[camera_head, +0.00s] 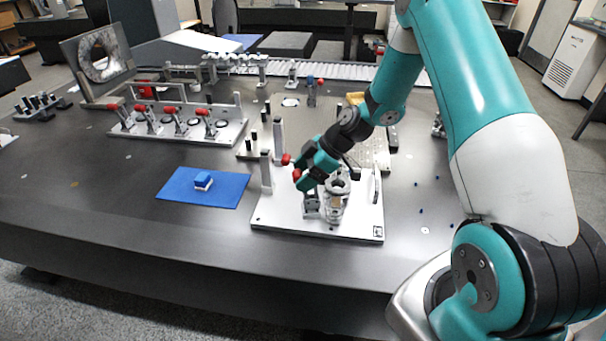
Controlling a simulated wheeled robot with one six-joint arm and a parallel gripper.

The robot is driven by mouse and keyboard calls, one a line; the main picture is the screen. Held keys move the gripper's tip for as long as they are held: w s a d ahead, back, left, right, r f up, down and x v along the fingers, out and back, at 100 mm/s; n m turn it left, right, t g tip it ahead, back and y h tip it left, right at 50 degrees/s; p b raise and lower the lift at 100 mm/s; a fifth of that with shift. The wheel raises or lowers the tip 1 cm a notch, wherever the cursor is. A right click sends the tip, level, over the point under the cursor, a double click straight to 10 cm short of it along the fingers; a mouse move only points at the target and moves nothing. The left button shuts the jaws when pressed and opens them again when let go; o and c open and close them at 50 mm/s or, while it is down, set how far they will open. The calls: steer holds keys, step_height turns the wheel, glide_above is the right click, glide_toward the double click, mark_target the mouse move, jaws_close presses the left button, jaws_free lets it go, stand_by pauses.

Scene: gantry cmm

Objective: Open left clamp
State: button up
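A white fixture plate (345,228) lies near the front edge of the table. A shiny metal cylindrical part (333,205) stands upright on it. A small metal clamp (311,205) stands just left of the part, and its upper portion is hidden by my gripper. My gripper (300,172) reaches in from the upper right, above this clamp. Red handle tips (287,159) show at the gripper's left side. I cannot tell whether the fingers are closed on a handle. A grey post (266,172) stands at the plate's left edge.
A blue mat (225,200) with a small blue and white block (203,180) lies to the left. Behind it is a plate (205,134) with several red-handled clamps. A perforated plate (360,130) lies behind my gripper. The front left of the table is clear.

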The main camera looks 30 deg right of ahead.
steer(key=b+v, duration=0.1)
steer(key=v, duration=1.6)
steer(key=shift+r+b, duration=0.15)
steer(key=shift+b, duration=0.15)
steer(key=shift+s, duration=0.1)
steer(key=s+a+r+m+g+h, duration=0.1)
steer(key=s+a+r, duration=0.3)
steer(key=a, duration=0.6)
steer(key=s+a+r+m+g+h, duration=0.15)
steer(key=s+a+r, duration=0.25)
steer(key=a, duration=0.5)
steer(key=s+a+r+m+p, duration=0.1)
steer(key=s+a+m, duration=0.2)
steer(key=s+a, duration=0.4)
steer(key=s+g, duration=0.1)
steer(key=s, duration=0.7)
steer(key=shift+a+h, duration=0.2)
steer(key=shift+h, duration=0.15)
